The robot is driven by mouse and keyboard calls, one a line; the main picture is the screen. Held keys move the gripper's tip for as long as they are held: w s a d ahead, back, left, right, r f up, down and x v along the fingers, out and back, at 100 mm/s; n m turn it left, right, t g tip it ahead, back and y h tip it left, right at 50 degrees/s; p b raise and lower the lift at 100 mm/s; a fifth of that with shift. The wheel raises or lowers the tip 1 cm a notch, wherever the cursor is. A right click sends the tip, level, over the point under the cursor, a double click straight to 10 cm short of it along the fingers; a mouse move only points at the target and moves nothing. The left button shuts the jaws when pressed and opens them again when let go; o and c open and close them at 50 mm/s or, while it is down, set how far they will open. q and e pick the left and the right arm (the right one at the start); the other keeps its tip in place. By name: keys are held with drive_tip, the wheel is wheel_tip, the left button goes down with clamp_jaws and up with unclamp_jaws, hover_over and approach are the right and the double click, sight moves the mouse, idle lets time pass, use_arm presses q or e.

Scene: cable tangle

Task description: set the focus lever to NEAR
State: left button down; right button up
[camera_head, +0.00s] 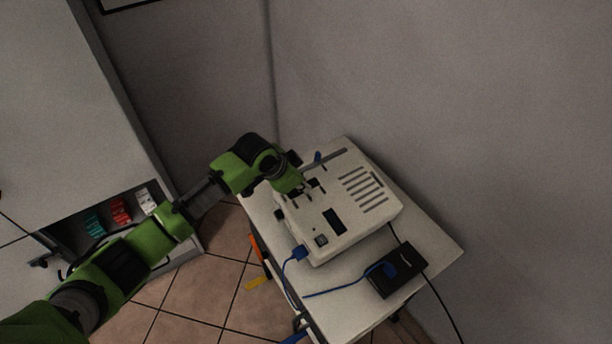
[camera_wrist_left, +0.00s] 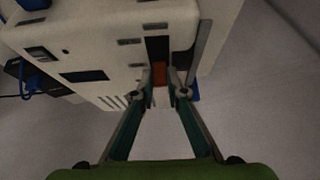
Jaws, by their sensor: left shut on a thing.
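The white projector (camera_head: 345,205) stands on a small white table; its side fills much of the left wrist view (camera_wrist_left: 95,45). In that view a dark upright slot holds a small orange-brown piece, which looks like the focus lever (camera_wrist_left: 160,73). My left gripper (camera_wrist_left: 168,92) has its fingertips at this piece and is shut on it, though the contact is partly hidden by the fingers. In the head view my left gripper (camera_head: 306,187) is at the projector's left part, and the lever is hidden. No NEAR marking is legible. My right gripper is not in view.
A blue plug and cable (camera_head: 299,254) are at the projector's front corner. A black box (camera_head: 397,271) with a blue cable lies on the table (camera_head: 440,247). A black cable runs off the right edge. A cabinet with coloured items (camera_head: 120,211) stands left.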

use_arm(q)
drive_tip(key=shift+s+a+t+h, duration=0.15)
drive_tip(key=shift+a+t+h, duration=0.15)
drive_tip(key=shift+h, duration=0.1)
drive_tip(key=c, duration=2)
unclamp_jaws()
drive_tip(key=v, duration=1.2)
drive_tip(key=shift+a, duration=0.1)
